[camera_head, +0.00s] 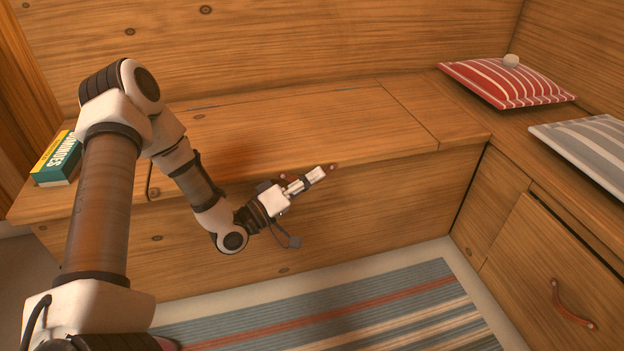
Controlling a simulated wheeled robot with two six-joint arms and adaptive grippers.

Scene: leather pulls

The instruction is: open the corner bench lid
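The corner bench lid (300,125) is a wide wooden panel in the bench top. It lies flat, flush with the wood around it. A reddish-brown leather pull (333,167) sits at the lid's front edge; only its ends show on both sides of my gripper. My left gripper (312,179) is at the pull, in front of the lid's edge, with its fingers pointing up and right. The fingers look close together and cover the middle of the pull; whether they grip it cannot be made out. My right gripper is out of view.
A green and yellow box (57,158) stands on the bench's left end. A red striped cushion (505,82) and a grey striped cushion (590,147) lie on the right bench. A drawer with a leather pull (572,306) is below. A striped rug (340,318) covers the floor.

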